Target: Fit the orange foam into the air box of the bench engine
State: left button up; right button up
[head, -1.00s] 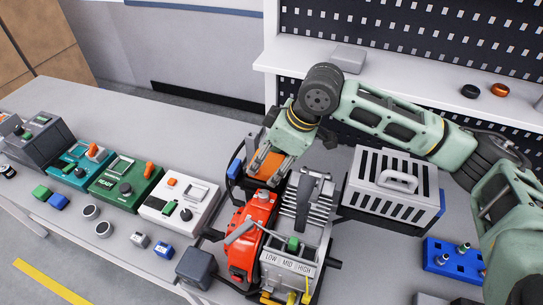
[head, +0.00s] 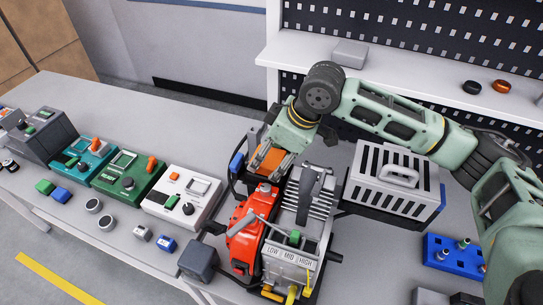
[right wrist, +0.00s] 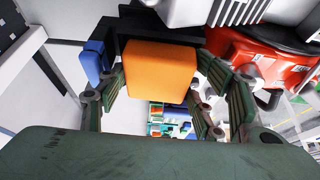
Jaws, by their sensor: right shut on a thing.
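The bench engine (head: 246,240), red with a grey finned block, stands on the table in the middle of the head view. My right gripper (head: 268,163) is behind the red body and shut on the orange foam (head: 272,158). In the right wrist view the foam (right wrist: 160,72) is a square block between the fingers. A black frame (right wrist: 118,50), likely the air box, shows at its edges, with a blue part (right wrist: 96,62) beside it. I cannot tell whether the foam is inside the frame or just above it. My left gripper is not in view.
A grey slotted box with a handle (head: 392,185) stands right of the engine, near my right arm. White (head: 182,198), green (head: 127,177) and teal (head: 84,160) devices stand at left. The table's back left is clear.

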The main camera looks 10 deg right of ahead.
jog(key=o, duration=1)
jog(key=shift+s+d+f, duration=0.15)
jog(key=shift+d+f, duration=0.1)
jog(key=shift+f, duration=0.5)
jog(key=o, duration=0.4)
jog(key=shift+w, duration=0.2)
jog(key=shift+o, duration=0.2)
jog(key=shift+w+r, duration=0.1)
jog(key=shift+r, duration=0.05)
jog(key=shift+d+r, duration=0.1)
jog(key=shift+r, duration=0.1)
jog(key=v, duration=1.1)
jog(key=shift+r, duration=0.35)
jog(key=shift+a, duration=0.3)
